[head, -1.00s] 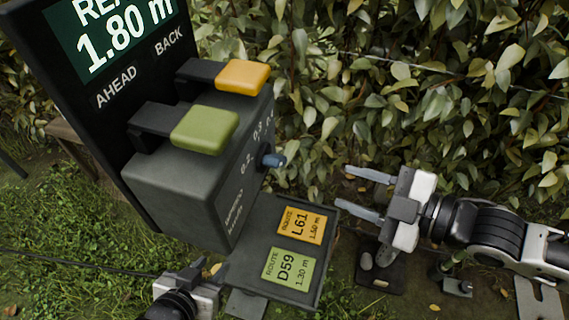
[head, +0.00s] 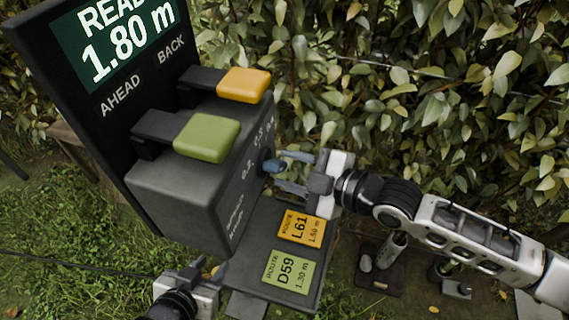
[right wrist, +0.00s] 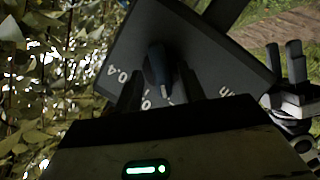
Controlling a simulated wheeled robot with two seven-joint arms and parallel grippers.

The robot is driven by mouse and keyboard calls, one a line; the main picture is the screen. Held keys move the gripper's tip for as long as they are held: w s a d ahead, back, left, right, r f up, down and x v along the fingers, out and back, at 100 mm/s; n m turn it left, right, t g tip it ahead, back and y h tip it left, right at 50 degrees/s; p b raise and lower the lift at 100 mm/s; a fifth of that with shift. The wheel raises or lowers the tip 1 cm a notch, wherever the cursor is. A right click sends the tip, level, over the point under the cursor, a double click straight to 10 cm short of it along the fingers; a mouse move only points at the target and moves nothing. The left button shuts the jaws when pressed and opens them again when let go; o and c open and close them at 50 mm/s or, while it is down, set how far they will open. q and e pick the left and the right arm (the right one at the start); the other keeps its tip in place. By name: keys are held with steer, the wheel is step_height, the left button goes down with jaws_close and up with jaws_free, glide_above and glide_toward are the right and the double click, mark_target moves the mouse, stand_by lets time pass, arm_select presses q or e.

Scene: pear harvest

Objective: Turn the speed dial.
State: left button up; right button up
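The speed dial is a small blue-grey knob (head: 271,166) on the right face of the dark grey control box (head: 175,195). In the right wrist view the dial (right wrist: 158,66) stands between my two fingers, with numbers printed beside it. My right gripper (head: 280,170) is open, one finger on each side of the dial; I cannot tell whether either finger touches it. My left gripper (head: 209,267) is open and empty, low in front of the box; it also shows at the right of the right wrist view (right wrist: 283,46).
A green paddle (head: 207,138) and a yellow paddle (head: 244,85) stick out above the box. A display (head: 125,40) reads 1.80 m. A tray with route cards L61 (head: 301,228) and D59 (head: 287,271) lies below the dial. A leafy hedge (head: 440,90) stands behind.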

steer(key=shift+x, duration=0.9)
steer(key=shift+c, duration=0.3)
jaws_close()
arm_select(q)
steer(key=shift+f, duration=0.1)
